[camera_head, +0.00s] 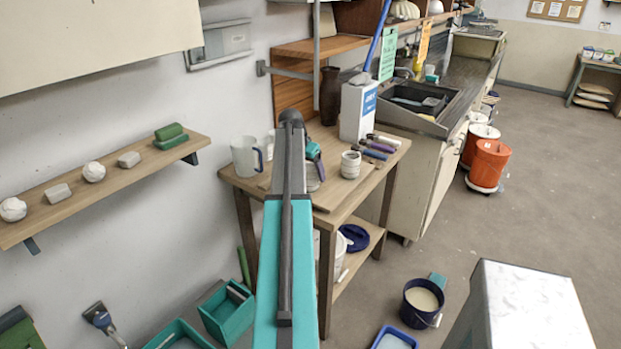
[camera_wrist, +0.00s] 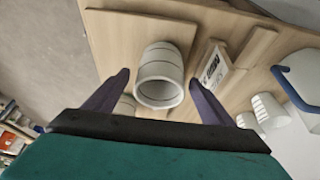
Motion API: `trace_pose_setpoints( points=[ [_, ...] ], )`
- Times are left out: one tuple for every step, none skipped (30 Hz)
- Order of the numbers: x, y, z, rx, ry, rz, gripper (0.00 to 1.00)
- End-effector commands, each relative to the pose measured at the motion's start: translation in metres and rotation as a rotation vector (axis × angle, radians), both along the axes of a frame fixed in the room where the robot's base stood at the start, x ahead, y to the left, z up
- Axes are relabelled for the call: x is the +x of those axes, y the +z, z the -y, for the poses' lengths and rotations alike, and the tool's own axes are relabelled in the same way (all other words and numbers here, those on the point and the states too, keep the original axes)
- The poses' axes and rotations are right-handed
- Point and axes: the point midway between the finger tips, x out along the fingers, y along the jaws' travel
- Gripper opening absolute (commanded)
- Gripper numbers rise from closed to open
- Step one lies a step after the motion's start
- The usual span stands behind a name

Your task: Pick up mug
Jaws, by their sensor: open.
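In the wrist view a pale grey-white mug (camera_wrist: 158,72) with thin dark bands stands on the wooden table (camera_wrist: 118,40). Its open rim faces the camera, and I see no handle. My gripper (camera_wrist: 160,78) is open, with one dark purple finger on each side of the mug in the picture. Gaps show between both fingers and the mug; I cannot tell how far down the fingers reach. In the head view my arm covers the middle of the table, and a pale banded vessel (camera_head: 350,164) stands just right of it. I cannot tell whether it is the same mug.
A pitcher (camera_head: 244,157) with a blue handle stands at the table's left. A white box (camera_head: 357,108), a dark vase (camera_head: 330,96) and several tools stand or lie behind. In the wrist view, a stack of white cups (camera_wrist: 269,110) and a printed block (camera_wrist: 211,66) are right of the mug.

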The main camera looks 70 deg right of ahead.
Motion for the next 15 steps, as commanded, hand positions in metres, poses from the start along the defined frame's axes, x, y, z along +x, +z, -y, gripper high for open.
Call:
trace_pose_setpoints(
  points=[
    [-0.001, -0.003, 0.002, 0.002, -0.001, -0.001, 0.77],
    [-0.001, -0.005, 0.003, 0.002, 0.000, 0.000, 0.77],
    [-0.001, -0.009, 0.005, 0.002, 0.000, 0.000, 0.77],
    [-0.001, -0.012, 0.006, 0.001, 0.000, -0.001, 0.77],
    [-0.002, -0.015, 0.007, 0.002, 0.000, 0.000, 0.77],
    [-0.002, -0.019, 0.008, 0.002, 0.000, 0.000, 0.77],
    [-0.002, -0.021, 0.009, 0.002, 0.000, 0.000, 0.77],
    [-0.002, -0.022, 0.010, 0.001, 0.000, -0.001, 0.77],
    [-0.003, -0.024, 0.011, 0.001, 0.000, 0.000, 0.77],
    [-0.002, -0.025, 0.011, 0.001, 0.000, 0.000, 0.77],
    [-0.002, -0.026, 0.011, 0.000, 0.001, 0.000, 0.77],
    [-0.002, -0.027, 0.011, 0.000, 0.001, 0.001, 0.77],
    [-0.002, -0.028, 0.011, 0.000, 0.001, 0.001, 0.77],
    [-0.002, -0.028, 0.011, 0.000, 0.001, 0.001, 0.77],
    [-0.002, -0.028, 0.011, 0.000, 0.001, 0.001, 0.77]
  ],
)
